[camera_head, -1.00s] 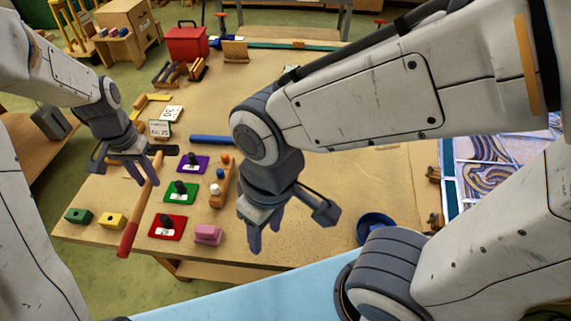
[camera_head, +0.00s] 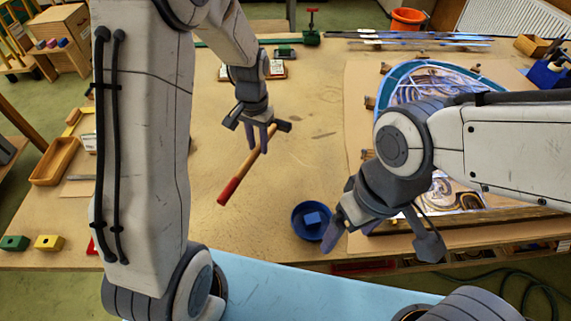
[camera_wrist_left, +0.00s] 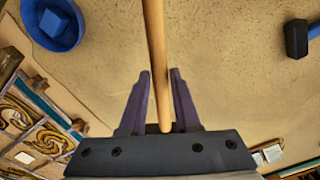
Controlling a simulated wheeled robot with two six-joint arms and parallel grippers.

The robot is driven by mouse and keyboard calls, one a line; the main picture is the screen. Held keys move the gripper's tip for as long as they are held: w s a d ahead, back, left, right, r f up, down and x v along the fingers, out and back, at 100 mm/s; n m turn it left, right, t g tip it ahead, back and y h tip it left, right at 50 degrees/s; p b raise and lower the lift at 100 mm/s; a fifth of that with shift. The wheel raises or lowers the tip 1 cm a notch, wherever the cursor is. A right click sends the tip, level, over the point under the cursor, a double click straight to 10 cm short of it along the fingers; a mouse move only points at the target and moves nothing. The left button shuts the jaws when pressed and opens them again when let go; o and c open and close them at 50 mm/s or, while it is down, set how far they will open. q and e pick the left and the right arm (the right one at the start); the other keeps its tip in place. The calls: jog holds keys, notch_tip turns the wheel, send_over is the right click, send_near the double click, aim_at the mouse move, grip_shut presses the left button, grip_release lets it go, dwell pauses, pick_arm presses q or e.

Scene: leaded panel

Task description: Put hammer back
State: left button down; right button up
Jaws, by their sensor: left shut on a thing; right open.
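My left gripper (camera_head: 260,143) is shut on the wooden handle of the hammer (camera_head: 246,166), over the middle of the bench. The handle slants down to the left and ends in a red grip. In the left wrist view the handle (camera_wrist_left: 155,60) runs between the two purple fingers and out past the top edge. My right gripper (camera_head: 383,240) is open and empty, just right of the blue bowl.
The blue bowl (camera_head: 300,232) holds a blue block (camera_head: 313,219). The leaded panel (camera_head: 420,85) lies at the right. A wooden tray (camera_head: 54,162) and green and yellow blocks (camera_head: 48,243) are at the left. A dark-headed, blue-handled tool (camera_wrist_left: 296,38) lies nearby.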

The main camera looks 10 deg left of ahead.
aim_at(261, 193)
notch_tip(261, 193, up, 10)
jog(key=p, duration=0.9)
pick_arm(q)
jog(key=s+f+n+b, duration=0.1)
jog(key=f+n+b, duration=0.1)
jog(key=f, duration=0.1)
jog(key=s+f+n+b, duration=0.2)
jog(key=f, duration=0.2)
jog(key=s+d+f+n+b, duration=0.1)
jog(key=s+f+b, duration=0.1)
jog(key=f, duration=0.2)
jog(key=shift+f+n, duration=0.25)
jog(key=shift+n, duration=0.15)
pick_arm(e)
notch_tip(261, 193, down, 6)
jog(key=shift+d, duration=0.1)
pick_arm(q)
jog(key=c, duration=0.5)
grip_release()
jog(key=shift+c, duration=0.2)
